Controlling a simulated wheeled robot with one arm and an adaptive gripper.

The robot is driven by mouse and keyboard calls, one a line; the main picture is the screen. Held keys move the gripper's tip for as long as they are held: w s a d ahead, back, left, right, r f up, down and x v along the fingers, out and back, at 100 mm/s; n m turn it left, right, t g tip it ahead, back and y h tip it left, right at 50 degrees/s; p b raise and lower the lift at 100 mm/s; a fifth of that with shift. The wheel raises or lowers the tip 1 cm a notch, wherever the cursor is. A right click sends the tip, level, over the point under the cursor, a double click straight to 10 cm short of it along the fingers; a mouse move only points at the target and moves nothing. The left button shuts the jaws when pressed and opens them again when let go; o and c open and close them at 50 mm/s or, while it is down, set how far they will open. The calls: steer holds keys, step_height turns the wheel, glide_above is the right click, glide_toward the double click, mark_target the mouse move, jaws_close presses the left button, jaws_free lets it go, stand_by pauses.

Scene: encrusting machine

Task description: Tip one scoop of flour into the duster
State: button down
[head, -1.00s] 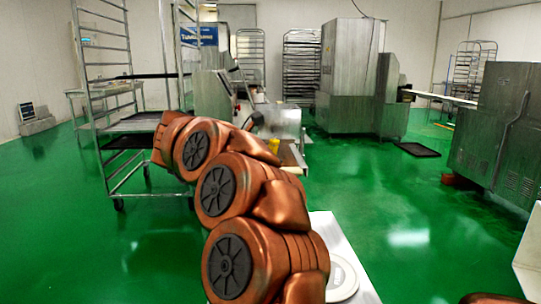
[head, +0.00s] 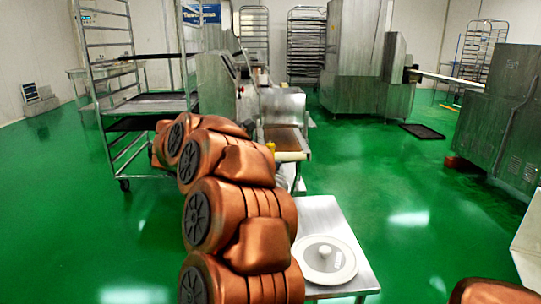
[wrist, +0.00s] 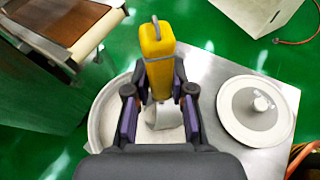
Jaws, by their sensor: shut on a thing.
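In the wrist view my gripper (wrist: 158,105) is shut on a scoop with a yellow handle (wrist: 157,52). The scoop's grey head (wrist: 164,116) hangs between and below the fingers, over a round pale pan (wrist: 97,132) with whitish contents that look like flour. I cannot tell whether the head touches the contents or how full it is. My gripper and wrist cover part of the pan. In the head view my arm hides the gripper. I cannot make out the duster for certain in either view.
A round lid with a knob (head: 323,258) lies on a small steel table (head: 370,283); it also shows in the wrist view (wrist: 257,107). A machine with a conveyor (head: 288,140) stands beyond it. A wheeled rack (head: 110,75) stands left. Green floor is open at right.

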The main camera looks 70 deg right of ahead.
steer(key=shift+w+d+f+n+g+p, duration=0.15)
steer(key=shift+f+p, duration=0.15)
steer(key=shift+f, duration=0.15)
steer(key=shift+w+f+n+g+p, duration=0.15)
steer(key=shift+f+p, duration=0.1)
steer(key=shift+f, duration=0.15)
steer(key=shift+w+d+f+p, duration=0.1)
steer(key=shift+f+p, duration=0.05)
steer(key=shift+f, duration=0.65)
steer(key=shift+w+f+p, duration=0.1)
steer(key=shift+f+p, duration=0.05)
steer(key=shift+f, duration=0.65)
steer(key=w+p, duration=0.1)
steer(key=w+d+p, duration=0.1)
steer(key=w, duration=0.1)
steer(key=w+d+p, duration=0.1)
steer(key=shift+w+f+p, duration=0.25)
steer(key=shift+w+p, duration=0.05)
steer(key=shift+p, duration=0.05)
steer(key=shift+s+a+f+m+t+b, duration=0.2)
steer(key=shift+s+m+t+b, duration=0.3)
steer(key=shift+b, duration=1.95)
steer(key=shift+s+a+f+m+t+b, duration=0.25)
steer(key=shift+m+b, duration=0.35)
steer(key=shift+b, duration=1.85)
